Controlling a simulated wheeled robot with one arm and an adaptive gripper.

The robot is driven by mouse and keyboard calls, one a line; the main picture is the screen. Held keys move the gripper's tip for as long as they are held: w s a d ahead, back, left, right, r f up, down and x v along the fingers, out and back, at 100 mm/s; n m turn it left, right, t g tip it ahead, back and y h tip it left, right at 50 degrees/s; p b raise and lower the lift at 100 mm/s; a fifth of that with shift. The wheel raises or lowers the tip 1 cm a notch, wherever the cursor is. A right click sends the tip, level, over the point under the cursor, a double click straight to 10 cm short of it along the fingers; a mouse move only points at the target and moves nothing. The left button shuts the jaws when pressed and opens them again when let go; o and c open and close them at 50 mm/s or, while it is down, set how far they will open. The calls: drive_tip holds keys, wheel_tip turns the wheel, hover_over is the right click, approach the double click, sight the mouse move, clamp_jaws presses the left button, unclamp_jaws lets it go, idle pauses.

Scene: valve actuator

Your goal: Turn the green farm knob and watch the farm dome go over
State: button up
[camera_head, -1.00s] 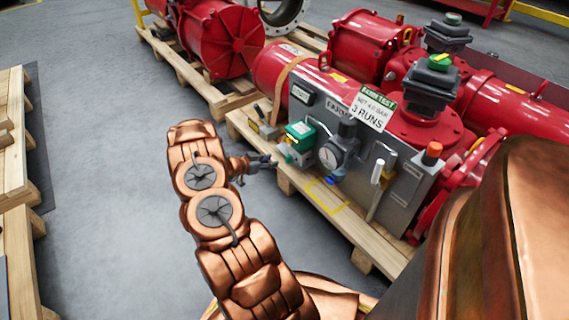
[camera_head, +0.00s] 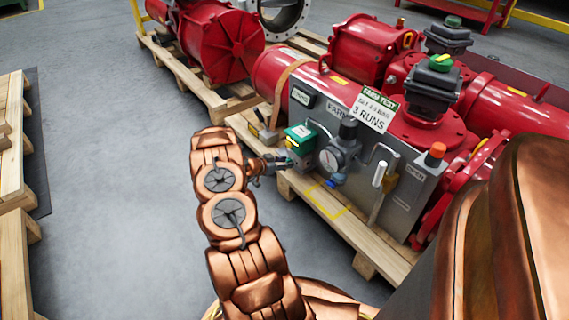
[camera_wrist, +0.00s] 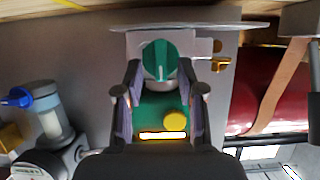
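The green knob (camera_wrist: 159,60) faces me in the wrist view, on the front of a green-topped box. That box (camera_head: 300,133) shows in the head view on the grey panel's left side. My gripper (camera_wrist: 159,92) is open, its fingers on either side of the green top, with no grip on the knob visible. In the head view my gripper (camera_head: 282,165) is beside the box, its tips partly hard to make out. A dome with a green top (camera_head: 440,63) sits on the dark box on the red actuator. The knob is not clearly visible in the head view.
A pressure gauge (camera_head: 331,160) and a blue-knobbed regulator stand right of the green box. An orange button (camera_head: 435,153) is farther right. A yellow fitting (camera_wrist: 219,65) is close beside the knob.

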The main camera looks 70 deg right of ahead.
drive_tip(key=shift+c, duration=0.2)
clamp_jaws()
